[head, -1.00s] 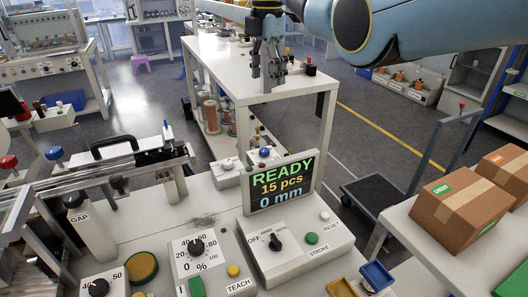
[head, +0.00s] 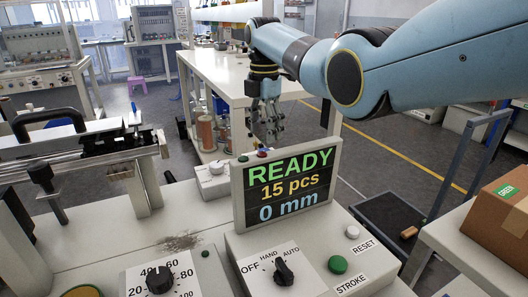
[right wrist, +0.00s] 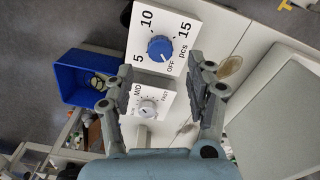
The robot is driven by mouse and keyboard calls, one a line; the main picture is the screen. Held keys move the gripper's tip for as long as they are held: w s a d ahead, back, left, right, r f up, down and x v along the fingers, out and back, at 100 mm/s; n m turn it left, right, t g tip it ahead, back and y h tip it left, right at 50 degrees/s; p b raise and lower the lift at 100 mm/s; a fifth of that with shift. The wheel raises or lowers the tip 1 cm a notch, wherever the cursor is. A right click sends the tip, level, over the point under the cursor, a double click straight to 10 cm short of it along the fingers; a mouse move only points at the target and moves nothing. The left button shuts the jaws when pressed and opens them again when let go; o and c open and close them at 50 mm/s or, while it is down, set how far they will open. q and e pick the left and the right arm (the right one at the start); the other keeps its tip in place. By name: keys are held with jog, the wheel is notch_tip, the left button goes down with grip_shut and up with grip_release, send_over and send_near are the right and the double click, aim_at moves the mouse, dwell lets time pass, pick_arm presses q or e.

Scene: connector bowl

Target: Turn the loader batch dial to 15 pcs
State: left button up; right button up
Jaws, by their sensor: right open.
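The batch dial is a blue knob (right wrist: 160,48) on a white plate marked OFF, 5, 10, 15 and pcs, in the right wrist view. In the head view my right gripper (head: 266,122) hangs behind the display (head: 286,188), which reads READY, 15 pcs, 0 mm. The display partly hides the loader there. My left gripper is out of view.
A smaller white dial (right wrist: 148,106) marked MID and FAST sits beside the batch dial, near a blue bin (right wrist: 92,78). The front panel has an OFF/HAND/AUTO switch (head: 283,271) and a green button (head: 338,264). A cardboard box (head: 503,222) stands at right.

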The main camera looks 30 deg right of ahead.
aim_at(264, 150)
notch_tip(264, 150, down, 5)
jog(key=shift+r+b, duration=0.1)
jog(key=shift+b, duration=0.45)
jog(key=shift+f, duration=0.55)
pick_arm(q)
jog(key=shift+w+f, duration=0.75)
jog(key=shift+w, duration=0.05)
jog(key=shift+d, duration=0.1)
pick_arm(e)
jog(key=c, duration=0.4)
grip_shut()
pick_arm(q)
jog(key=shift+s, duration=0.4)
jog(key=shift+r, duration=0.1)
pick_arm(e)
jog(key=shift+m, duration=0.3)
